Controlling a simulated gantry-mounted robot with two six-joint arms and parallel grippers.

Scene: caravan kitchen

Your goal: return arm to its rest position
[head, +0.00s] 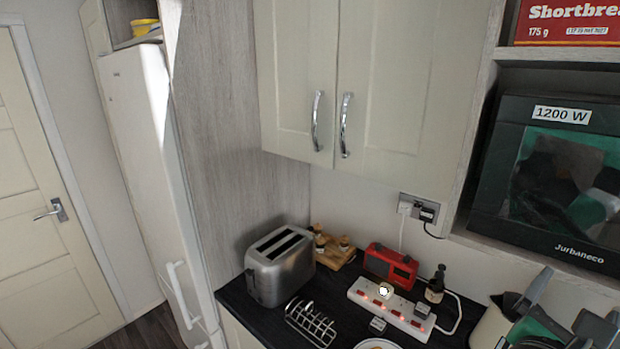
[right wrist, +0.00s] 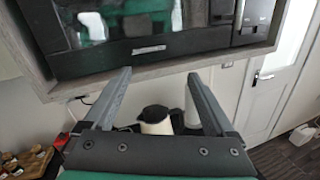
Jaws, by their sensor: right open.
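My right gripper (head: 582,290) is at the lower right of the head view, close to the cream jug or kettle (head: 489,327). In the right wrist view its two grey fingers stand wide apart (right wrist: 158,78) with nothing held between them. The cream jug with a black top (right wrist: 156,124) shows beyond and below the gap between the fingers. The microwave (right wrist: 150,40) lies ahead of the fingertips. My left gripper shows in neither view.
The black microwave (head: 550,180) sits in a shelf niche above my right gripper. The dark worktop holds a steel toaster (head: 280,268), a toast rack (head: 311,324), a red radio (head: 390,266) and a power strip (head: 388,309). Wall cupboards (head: 350,80) hang above.

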